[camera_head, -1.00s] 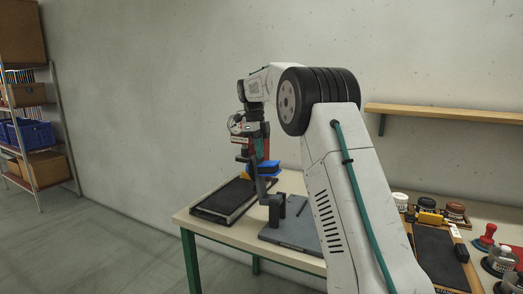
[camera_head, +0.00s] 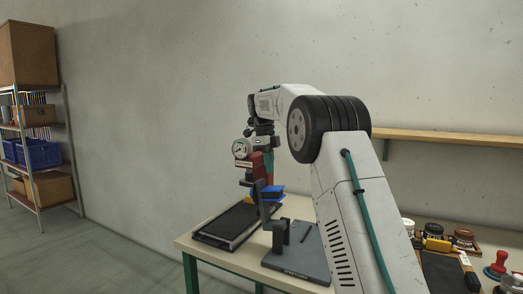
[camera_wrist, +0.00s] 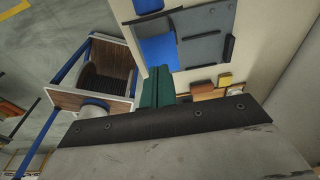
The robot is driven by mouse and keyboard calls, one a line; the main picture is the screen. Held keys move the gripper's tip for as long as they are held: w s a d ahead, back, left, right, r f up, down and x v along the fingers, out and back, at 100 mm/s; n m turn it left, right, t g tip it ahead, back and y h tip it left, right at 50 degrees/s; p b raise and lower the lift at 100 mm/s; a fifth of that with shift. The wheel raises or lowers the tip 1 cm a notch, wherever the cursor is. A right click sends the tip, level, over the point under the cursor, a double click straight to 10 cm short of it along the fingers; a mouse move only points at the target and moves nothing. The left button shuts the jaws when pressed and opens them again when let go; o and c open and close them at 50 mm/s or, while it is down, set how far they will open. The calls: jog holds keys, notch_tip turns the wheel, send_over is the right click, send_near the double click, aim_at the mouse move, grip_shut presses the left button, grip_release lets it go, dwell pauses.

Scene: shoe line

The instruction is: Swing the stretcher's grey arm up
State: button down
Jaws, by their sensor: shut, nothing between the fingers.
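The stretcher has a dark grey base plate (camera_head: 299,262) on the bench. My gripper (camera_wrist: 160,72) shows as two teal fingers pressed together and empty in the wrist view. In the head view it points down close above the arm's upper end, partly hidden by a red unit with a round gauge (camera_head: 240,147). I cannot tell whether the fingers touch the arm.
A black tray (camera_head: 224,239) lies left of the stretcher on the bench (camera_head: 190,243). Blue and yellow pieces (camera_head: 270,189) sit behind the arm. Jars and a dark mat (camera_head: 443,272) are at the right. Shelving (camera_head: 52,207) stands far left, with open floor between.

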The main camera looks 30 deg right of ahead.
notch_tip(320, 180, up, 6)
jog(key=w+a, duration=0.1)
jog(key=w, duration=0.1)
jog(key=shift+w+a+f, duration=0.2)
jog(key=shift+w+a, duration=0.05)
jog(key=shift+a, duration=0.1)
dwell(0.3)
jog(key=f+n, duration=0.1)
jog(key=n, duration=0.1)
jog(key=f+n, duration=0.3)
jog(key=n, duration=0.1)
jog(key=shift+w+a+f, duration=0.1)
jog(key=shift+w+f, duration=0.15)
jog(key=shift+f, duration=0.05)
jog(key=s+a+f+n+t, duration=0.1)
jog(key=s+a+f+n, duration=0.2)
jog(key=s, duration=1.3)
jog(key=s+a+f+n+t, duration=0.1)
jog(key=s+a+f+n, duration=0.2)
jog(key=s+a+n, duration=0.7)
jog(key=s+a+f+n+t, duration=0.1)
jog(key=s+a+f+n, duration=0.3)
jog(key=s+n, duration=0.6)
jog(key=shift+s+a+n+y, duration=0.4)
jog(key=shift+s+a, duration=0.85)
jog(key=shift+s, duration=5.05)
